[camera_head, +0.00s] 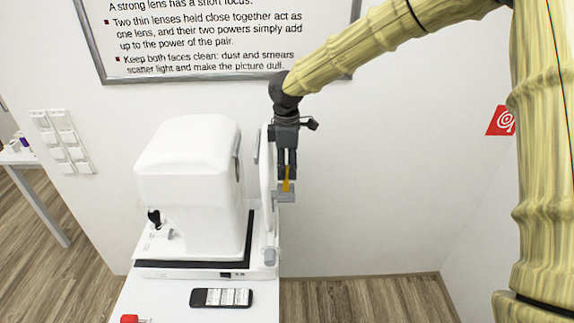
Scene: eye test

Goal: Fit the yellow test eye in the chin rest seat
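The yellow test eye (287,184) shows as a small narrow upright piece between and below the fingertips of my gripper (287,174). My gripper points down and looks shut on it. The grey chin rest seat (284,197) is right at the eye's lower end, on the right side of the white eye-test machine (190,180). The eye's lower end meets the seat in the picture; I cannot tell whether it sits in it or just above or in front of it.
The machine stands on a white table (175,300). A black phone (221,297) lies in front of it, and a red object (130,319) is at the near left. A white upright frame (266,185) rises close to my gripper's left. The space right of my gripper is clear.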

